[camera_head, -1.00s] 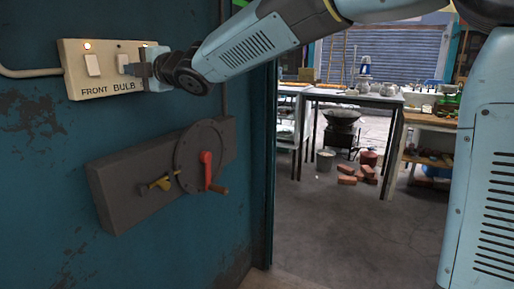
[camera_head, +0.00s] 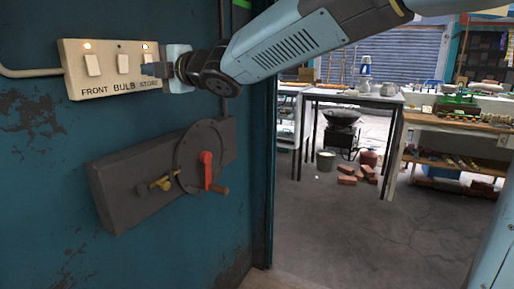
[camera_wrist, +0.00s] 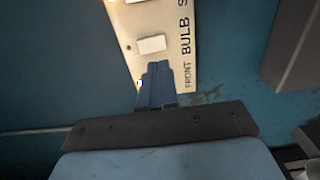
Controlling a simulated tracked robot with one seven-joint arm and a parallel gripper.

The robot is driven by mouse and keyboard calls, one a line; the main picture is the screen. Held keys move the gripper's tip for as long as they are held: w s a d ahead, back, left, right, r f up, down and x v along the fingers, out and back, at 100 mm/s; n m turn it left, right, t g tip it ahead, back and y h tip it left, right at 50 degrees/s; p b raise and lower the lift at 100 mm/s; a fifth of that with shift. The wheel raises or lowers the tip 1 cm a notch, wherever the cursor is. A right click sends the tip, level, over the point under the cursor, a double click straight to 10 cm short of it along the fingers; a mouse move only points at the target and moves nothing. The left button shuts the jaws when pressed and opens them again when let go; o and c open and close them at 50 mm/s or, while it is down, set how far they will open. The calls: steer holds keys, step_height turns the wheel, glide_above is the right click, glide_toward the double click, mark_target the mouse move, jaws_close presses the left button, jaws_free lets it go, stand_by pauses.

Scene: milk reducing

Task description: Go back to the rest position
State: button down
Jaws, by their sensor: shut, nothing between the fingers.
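A cream switch panel (camera_head: 108,68) is fixed on the blue wall at upper left, with a row of rocker switches and the words FRONT, BULB and STORE. The fingers hold nothing. I cannot tell whether they touch the panel.
Below the panel a grey box (camera_head: 130,190) with a round plate and a red handle (camera_head: 206,170) juts from the wall. A doorway opens to the right, with tables (camera_head: 352,97), bricks (camera_head: 348,176) and open floor (camera_head: 350,235).

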steer(key=shift+s+d, duration=0.1)
steer(key=shift+d, duration=0.15)
steer(key=w+d+f+m+t+h, duration=0.15)
steer(key=d+f+m+h, duration=0.35)
steer(key=d+m, duration=0.7)
steer(key=w+d+f+m+t+h, duration=0.1)
steer(key=d+f+m+t+h, duration=0.4)
steer(key=d, duration=1.4)
steer(key=s+d+f+m+g+h, duration=0.3)
steer(key=s+d+f+m, duration=0.3)
steer(key=s, duration=0.4)
steer(key=s+d+f+m+g+h, duration=0.3)
steer(key=s+d+f+m+g, duration=0.3)
steer(key=s+d, duration=0.3)
steer(key=shift+s+d+m, duration=0.3)
steer(key=shift+s+m, duration=0.45)
steer(key=shift+m, duration=0.05)
